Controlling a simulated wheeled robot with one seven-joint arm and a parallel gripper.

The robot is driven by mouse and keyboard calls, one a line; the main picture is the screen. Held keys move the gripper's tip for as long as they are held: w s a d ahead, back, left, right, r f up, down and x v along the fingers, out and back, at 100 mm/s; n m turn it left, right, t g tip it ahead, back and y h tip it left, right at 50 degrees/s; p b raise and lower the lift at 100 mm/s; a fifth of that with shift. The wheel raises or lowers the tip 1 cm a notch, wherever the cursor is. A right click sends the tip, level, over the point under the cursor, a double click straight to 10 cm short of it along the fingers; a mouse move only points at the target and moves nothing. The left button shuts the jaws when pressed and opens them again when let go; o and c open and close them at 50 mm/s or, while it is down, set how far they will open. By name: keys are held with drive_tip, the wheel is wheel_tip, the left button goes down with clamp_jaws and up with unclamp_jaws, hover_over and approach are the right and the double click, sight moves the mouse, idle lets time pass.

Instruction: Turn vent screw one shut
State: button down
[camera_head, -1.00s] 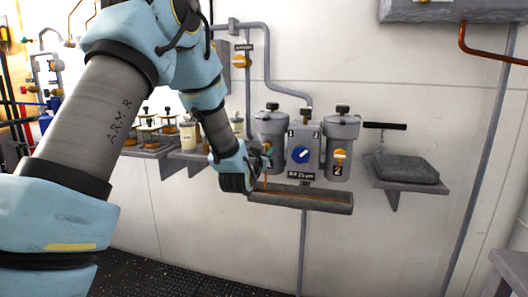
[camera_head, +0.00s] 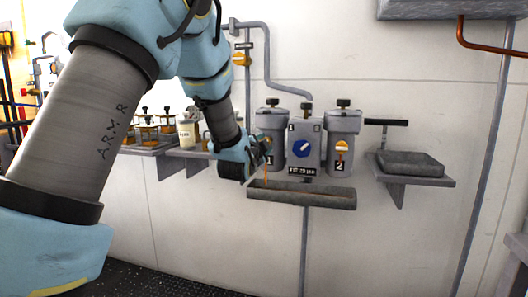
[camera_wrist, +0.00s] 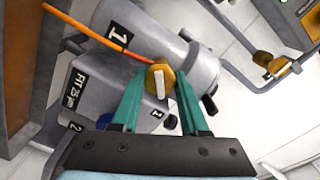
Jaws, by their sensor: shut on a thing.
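Vent screw one (camera_wrist: 160,80) is an amber hexagonal head with a white bar, on the filter housing marked 1 (camera_wrist: 185,50). My gripper (camera_wrist: 159,88) has its teal fingers on either side of the screw head and is shut on it. A thin orange stream (camera_wrist: 90,33) runs out beside the screw. In the head view, my gripper (camera_head: 262,150) is at the front of the left housing (camera_head: 270,125) and hides its screw. The orange stream falls below it towards the grey trough (camera_head: 310,203).
The second housing (camera_head: 342,122) has its own amber screw (camera_head: 342,146) with a white bar. Between the housings is a grey block with a blue dial (camera_head: 302,149). A shelf with a dark slab (camera_head: 410,163) is right; a shelf with jars (camera_head: 155,138) is left.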

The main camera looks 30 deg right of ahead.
drive_tip(key=m+b, duration=0.2)
drive_tip(key=m, duration=0.2)
drive_tip(key=shift+f+m, duration=0.1)
drive_tip(key=shift+m, duration=0.2)
drive_tip(key=shift+m+b, duration=0.4)
drive_tip(key=shift+m, duration=1.4)
drive_tip(key=shift+c, duration=2.1)
unclamp_jaws()
drive_tip(key=v, duration=1.1)
drive_tip(key=shift+w, duration=0.1)
